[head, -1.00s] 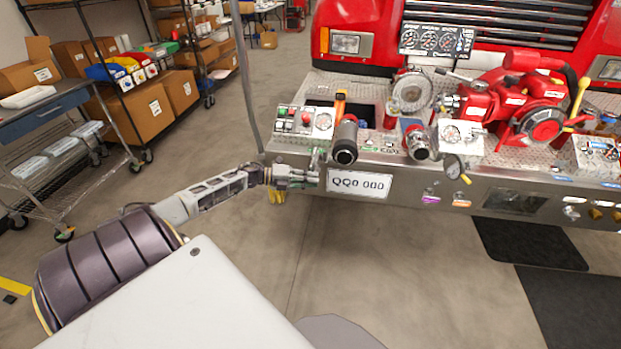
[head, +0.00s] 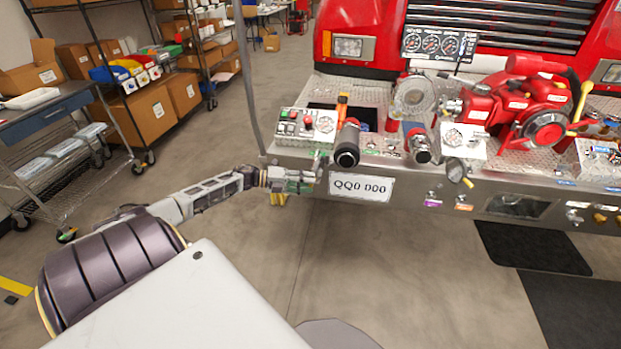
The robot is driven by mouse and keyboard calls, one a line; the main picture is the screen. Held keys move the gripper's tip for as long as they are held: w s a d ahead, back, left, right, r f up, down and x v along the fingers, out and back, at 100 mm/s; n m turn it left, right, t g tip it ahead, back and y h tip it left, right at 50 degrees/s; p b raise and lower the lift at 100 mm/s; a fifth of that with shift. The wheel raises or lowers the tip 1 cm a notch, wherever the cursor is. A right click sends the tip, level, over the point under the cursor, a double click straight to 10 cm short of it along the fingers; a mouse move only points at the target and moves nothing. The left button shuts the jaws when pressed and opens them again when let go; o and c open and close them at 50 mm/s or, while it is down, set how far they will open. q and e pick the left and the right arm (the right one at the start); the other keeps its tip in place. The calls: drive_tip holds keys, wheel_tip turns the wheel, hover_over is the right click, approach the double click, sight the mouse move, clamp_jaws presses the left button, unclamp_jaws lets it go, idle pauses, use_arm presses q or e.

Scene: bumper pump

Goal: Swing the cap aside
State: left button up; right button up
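A round grey metal disc (head: 413,97) stands near the middle of the bumper deck; it may be the cap, but I cannot tell for sure. Two dark-ended pipe fittings, one on the left (head: 347,148) and one on the right (head: 419,147), point toward me over the bumper's front edge. My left gripper (head: 306,180) is at the bumper's front face, just left of the licence plate and below the left fitting. Its fingers are too small and cluttered to show whether they are open or shut, or touching anything. My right gripper is out of view.
The bumper carries a switch panel (head: 305,124), a red pump (head: 525,112) and a white licence plate (head: 361,187). A wire shelf with boxes (head: 152,100) and a cart (head: 52,125) stand at the left.

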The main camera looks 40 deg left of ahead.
use_arm(q)
drive_tip(key=v, duration=0.9)
drive_tip(key=shift+s+a+r, duration=0.15)
drive_tip(key=shift+s+a, duration=0.05)
drive_tip(key=shift+s, duration=0.05)
idle(0.5)
idle(0.3)
